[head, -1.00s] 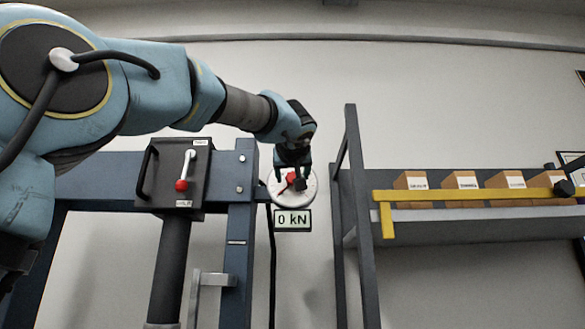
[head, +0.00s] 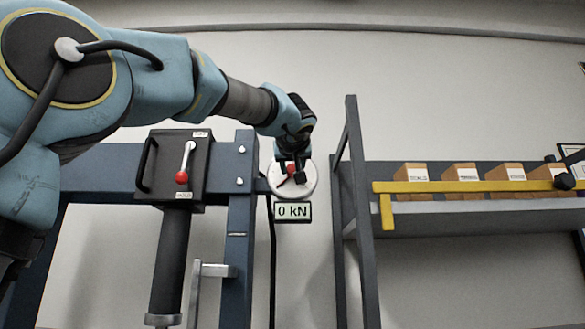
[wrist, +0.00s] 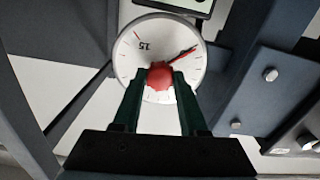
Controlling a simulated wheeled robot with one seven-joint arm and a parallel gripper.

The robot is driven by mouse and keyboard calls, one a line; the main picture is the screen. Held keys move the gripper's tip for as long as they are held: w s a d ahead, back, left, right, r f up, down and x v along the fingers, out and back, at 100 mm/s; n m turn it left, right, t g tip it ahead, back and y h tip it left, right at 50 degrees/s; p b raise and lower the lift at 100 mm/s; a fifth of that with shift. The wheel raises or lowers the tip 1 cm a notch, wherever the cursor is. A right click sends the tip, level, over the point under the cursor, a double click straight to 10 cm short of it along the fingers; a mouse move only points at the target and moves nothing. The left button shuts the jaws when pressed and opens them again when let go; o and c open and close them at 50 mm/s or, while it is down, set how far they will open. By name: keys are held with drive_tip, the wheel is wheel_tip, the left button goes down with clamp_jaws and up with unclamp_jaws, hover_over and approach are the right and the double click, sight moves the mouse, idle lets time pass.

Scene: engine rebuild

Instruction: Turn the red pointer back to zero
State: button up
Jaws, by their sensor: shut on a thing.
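The round white gauge dial (head: 309,188) sits on the press frame, partly hidden behind my gripper in the head view. The wrist view shows the dial (wrist: 140,60) with an upside-down "15". The red pointer (wrist: 181,54) runs from a red centre knob (wrist: 160,76) toward the upper right there. A short thin red mark lies near the dial's upper left rim. My gripper (wrist: 160,78) is shut on the red knob, one dark green finger on each side. In the head view my gripper (head: 293,174) is in front of the dial. The zero mark cannot be made out.
A display (head: 293,211) reading "0 kN" hangs below the dial. A black box with a red-knobbed lever (head: 182,178) is left. A shelf (head: 440,210) with several cartons and a yellow bar (head: 450,186) stands right. A black cable (head: 271,270) hangs below the dial.

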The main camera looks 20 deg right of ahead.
drive_tip(key=shift+f, duration=0.1)
clamp_jaws()
drive_tip(key=shift+f+b, duration=0.1)
drive_tip(key=shift+b, duration=0.6)
drive_tip(key=shift+n+b, duration=0.4)
drive_tip(key=shift+r, duration=0.2)
drive_tip(key=o, duration=1.1)
unclamp_jaws()
drive_tip(key=shift+o, duration=0.2)
drive_tip(key=shift+s+a+f, duration=0.1)
drive_tip(key=shift+s, duration=0.2)
drive_tip(key=b+v, duration=0.5)
drive_tip(key=v, duration=0.5)
drive_tip(key=shift+b, duration=0.35)
